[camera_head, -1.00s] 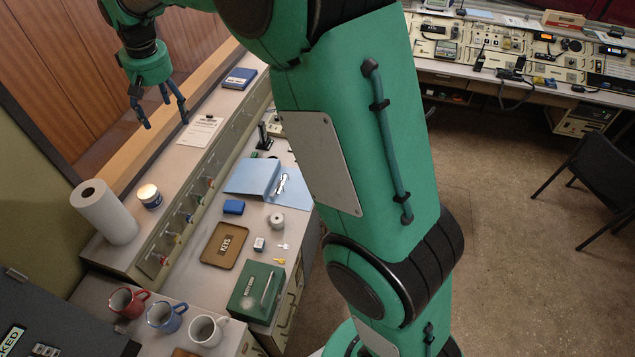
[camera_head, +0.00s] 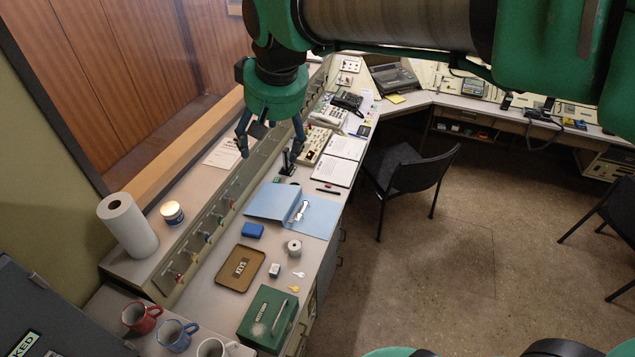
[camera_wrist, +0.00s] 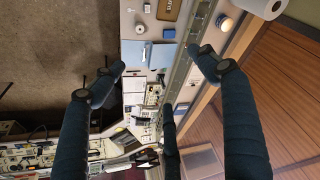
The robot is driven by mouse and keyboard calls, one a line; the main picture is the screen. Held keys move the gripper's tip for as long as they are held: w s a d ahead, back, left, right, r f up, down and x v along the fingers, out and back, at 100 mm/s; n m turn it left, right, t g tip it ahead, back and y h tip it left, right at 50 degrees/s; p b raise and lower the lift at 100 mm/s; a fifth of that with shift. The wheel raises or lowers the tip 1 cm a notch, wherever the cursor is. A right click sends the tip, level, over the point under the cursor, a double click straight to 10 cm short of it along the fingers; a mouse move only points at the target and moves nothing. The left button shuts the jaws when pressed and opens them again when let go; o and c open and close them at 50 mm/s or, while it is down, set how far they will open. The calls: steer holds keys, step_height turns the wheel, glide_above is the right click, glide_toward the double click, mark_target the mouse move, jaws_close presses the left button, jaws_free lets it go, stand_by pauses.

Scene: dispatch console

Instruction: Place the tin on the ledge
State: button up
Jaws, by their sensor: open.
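A small round tin (camera_head: 172,213) with a pale top and blue-and-white side stands upright on the raised ledge (camera_head: 194,193), near the paper towel roll. It also shows near the top of the wrist view (camera_wrist: 226,23). My gripper (camera_head: 272,152) is open and empty, pointing down above the far part of the ledge and console. It is well beyond the tin and apart from it. In the wrist view my gripper's fingers (camera_wrist: 160,75) are spread with nothing between them.
The paper towel roll (camera_head: 128,226) stands left of the tin. A paper sheet (camera_head: 224,151) lies on the ledge. Below are a blue folder (camera_head: 270,203), a brown key tray (camera_head: 240,267), a green box (camera_head: 267,318) and several mugs. A black chair (camera_head: 405,175) stands right.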

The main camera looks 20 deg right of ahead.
steer(key=s+d+f, duration=0.2)
steer(key=s, duration=0.8)
steer(key=s+d+f+m+t, duration=0.1)
steer(key=s+d+f, duration=0.2)
steer(key=s, duration=0.6)
steer(key=shift+s+d+f+t, duration=0.25)
steer(key=shift+s+d+t, duration=0.05)
steer(key=shift+s+d, duration=0.05)
steer(key=shift+f, duration=0.1)
step_height(320, 180, down, 18)
steer(key=b, duration=1.7)
steer(key=shift+r+b, duration=0.2)
steer(key=shift+b, duration=0.2)
